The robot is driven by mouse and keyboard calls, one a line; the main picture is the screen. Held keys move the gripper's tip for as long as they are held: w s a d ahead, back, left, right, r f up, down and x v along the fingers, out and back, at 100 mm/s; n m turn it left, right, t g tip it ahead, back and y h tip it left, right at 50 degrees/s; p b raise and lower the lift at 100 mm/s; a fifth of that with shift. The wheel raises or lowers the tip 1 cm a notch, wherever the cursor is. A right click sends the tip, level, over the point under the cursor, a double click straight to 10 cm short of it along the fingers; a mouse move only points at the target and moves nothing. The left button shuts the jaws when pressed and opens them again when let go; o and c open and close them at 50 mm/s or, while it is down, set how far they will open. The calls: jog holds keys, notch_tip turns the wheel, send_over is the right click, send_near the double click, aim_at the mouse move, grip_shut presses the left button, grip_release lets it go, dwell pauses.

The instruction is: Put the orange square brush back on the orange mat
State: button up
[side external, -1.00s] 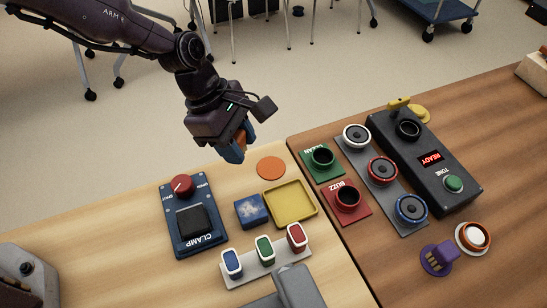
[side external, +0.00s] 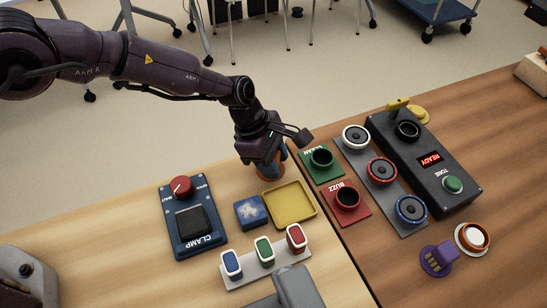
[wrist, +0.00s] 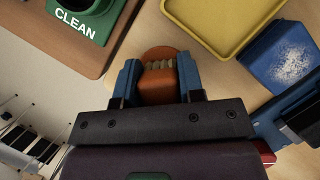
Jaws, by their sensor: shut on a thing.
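My gripper (wrist: 158,82) is shut on the orange brush (wrist: 158,88), with one blue finger on each side of it. The brush's pale bristles face away from the palm in the wrist view. The round orange mat (wrist: 158,51) shows just beyond the bristles. In the side view my gripper (side external: 262,170) is low at the table's far edge, over the mat's place, and hides most of the mat and brush. I cannot tell whether the brush touches the mat.
A yellow tray (side external: 290,221) and a blue block with a pale, dusty top (side external: 250,212) stand close by. The green CLEAN holder (side external: 335,172) is just to the right, across the table seam. The blue clamp box (side external: 173,243) is at left.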

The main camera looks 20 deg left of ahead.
jog(key=shift+f, duration=0.15)
jog(key=o, duration=0.9)
